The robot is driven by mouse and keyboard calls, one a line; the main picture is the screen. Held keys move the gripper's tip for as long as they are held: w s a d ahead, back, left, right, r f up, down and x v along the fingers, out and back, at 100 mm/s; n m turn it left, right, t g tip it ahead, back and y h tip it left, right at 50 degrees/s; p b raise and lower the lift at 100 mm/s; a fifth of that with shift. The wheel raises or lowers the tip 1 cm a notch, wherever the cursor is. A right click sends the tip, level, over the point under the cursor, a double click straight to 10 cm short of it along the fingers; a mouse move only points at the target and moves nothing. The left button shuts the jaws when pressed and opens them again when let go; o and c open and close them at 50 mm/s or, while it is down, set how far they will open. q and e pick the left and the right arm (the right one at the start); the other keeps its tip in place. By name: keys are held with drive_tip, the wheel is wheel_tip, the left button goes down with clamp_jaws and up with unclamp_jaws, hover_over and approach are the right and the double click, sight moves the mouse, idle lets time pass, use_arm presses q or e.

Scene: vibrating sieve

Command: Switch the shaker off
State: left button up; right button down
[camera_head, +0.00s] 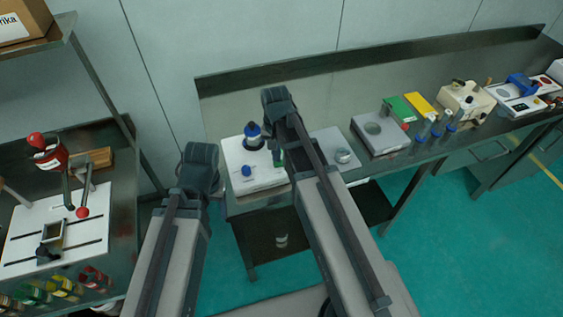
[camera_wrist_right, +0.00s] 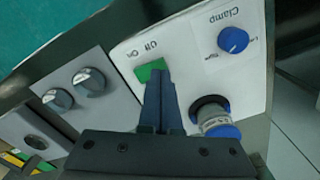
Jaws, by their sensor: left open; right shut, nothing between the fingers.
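The shaker's white base (camera_head: 237,178) stands at the left end of the back bench; it also fills the upper middle of the right wrist view (camera_wrist_right: 188,60). It carries a blue knob labelled "Clamp" (camera_wrist_right: 233,40), a blue-and-white cylinder (camera_wrist_right: 216,122) in a dark socket, and a green switch (camera_wrist_right: 147,70) marked Off and On. My right gripper (camera_wrist_right: 156,73) is shut and empty, its tips over the green switch. I cannot tell if they touch it, or which way it is set. My left gripper is hidden; only its arm shows in the head view.
Right of the shaker are a device with two grey knobs (camera_wrist_right: 73,88), a grey box (camera_head: 381,137) and green and yellow pads. At left a side table holds a white plate (camera_head: 22,222) with a red-topped device and several coloured jars. A shelf with a carton (camera_head: 24,24) is above it.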

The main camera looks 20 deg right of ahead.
drive_tip(key=shift+f+b, duration=0.65)
drive_tip(key=shift+f, duration=0.05)
idle(0.4)
wheel_tip(320, 180, up, 7)
drive_tip(key=p, duration=0.7)
idle(0.5)
drive_tip(key=s+a+f+n+h+b, duration=0.1)
drive_tip(key=s+a+f+n+b, duration=0.3)
drive_tip(key=s+a+n, duration=0.5)
drive_tip(key=s+a, duration=0.1)
drive_tip(key=s, duration=0.4)
drive_tip(key=shift+s+a, duration=0.15)
drive_tip(key=shift+a, duration=0.1)
drive_tip(key=shift+f, duration=0.1)
